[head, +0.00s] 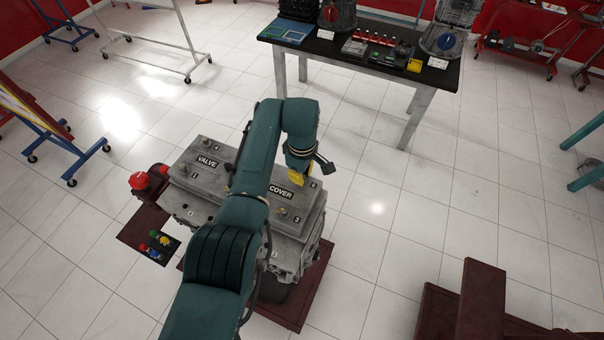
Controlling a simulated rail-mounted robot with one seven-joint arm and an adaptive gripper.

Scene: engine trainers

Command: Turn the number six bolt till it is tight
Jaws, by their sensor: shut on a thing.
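The grey engine cover (241,183) is marked VALVE and COVER, with small bolts near its edges. A bolt (283,211) shows beside the number 3 at the front right, and another bolt (181,167) near the number 1 at the left. I cannot pick out the number six bolt; the number by the back right corner is too small to read surely. My gripper (300,180) is low over that corner, shut on a yellow thing (296,179). Whether this meets a bolt is hidden. My arm covers the middle of the cover.
The engine stands on a dark red base (301,303). A red part (139,181) and a small panel with coloured knobs (157,244) are at its left. A black-topped table (349,47) with parts stands behind. A dark red stand (478,310) is front right.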

